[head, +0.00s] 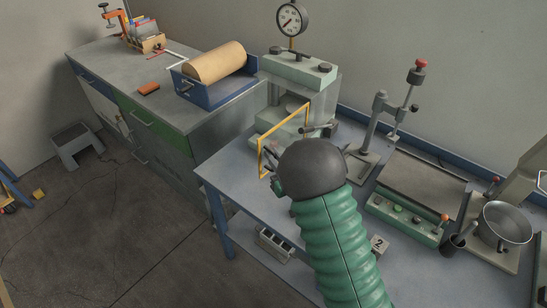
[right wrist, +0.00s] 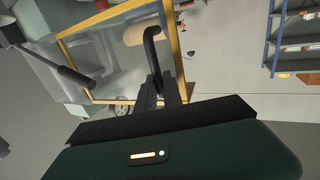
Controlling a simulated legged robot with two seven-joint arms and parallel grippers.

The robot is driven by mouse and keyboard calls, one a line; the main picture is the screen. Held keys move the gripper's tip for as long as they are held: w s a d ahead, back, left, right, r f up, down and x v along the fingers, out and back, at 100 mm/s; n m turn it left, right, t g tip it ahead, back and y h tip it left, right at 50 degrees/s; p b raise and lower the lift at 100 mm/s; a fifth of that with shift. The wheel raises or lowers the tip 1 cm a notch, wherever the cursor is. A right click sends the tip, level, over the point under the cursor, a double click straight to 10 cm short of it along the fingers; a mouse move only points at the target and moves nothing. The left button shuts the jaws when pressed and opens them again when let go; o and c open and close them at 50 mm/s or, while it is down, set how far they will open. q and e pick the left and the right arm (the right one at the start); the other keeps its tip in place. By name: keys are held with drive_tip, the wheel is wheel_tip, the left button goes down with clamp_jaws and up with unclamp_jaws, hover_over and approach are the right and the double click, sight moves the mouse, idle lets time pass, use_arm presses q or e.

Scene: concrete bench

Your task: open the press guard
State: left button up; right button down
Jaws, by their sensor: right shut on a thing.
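The press (head: 299,70) stands at the back of the blue-grey bench, with a round gauge (head: 291,20) on top. Its guard is a clear panel in a yellow frame (head: 284,124), upright at the press front; I cannot tell its exact angle to the press. In the right wrist view the yellow frame (right wrist: 175,45) surrounds the clear pane, with a black bent handle (right wrist: 151,42) near one edge. My right gripper (right wrist: 158,84) is shut on this handle. In the head view my dark wrist and green arm hide much of the gripper (head: 270,178). My left gripper is out of view.
A drill-like stand (head: 382,120) with a red knob and a tray (head: 424,184) are right of the press. A pan (head: 506,222) sits farther right. A cabinet with a paper roll (head: 215,62) stands left. The floor left of the bench is mostly clear.

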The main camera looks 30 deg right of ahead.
drive_tip(key=shift+w+d+r, duration=0.1)
drive_tip(key=shift+d+r, duration=0.05)
drive_tip(key=shift+r, duration=0.3)
drive_tip(key=c, duration=1.7)
unclamp_jaws()
drive_tip(key=shift+c, duration=0.2)
drive_tip(key=shift+o, duration=1.2)
drive_tip(key=shift+d, duration=0.1)
drive_tip(key=shift+d+f, duration=0.1)
drive_tip(key=shift+d, duration=0.05)
drive_tip(key=shift+a, duration=0.3)
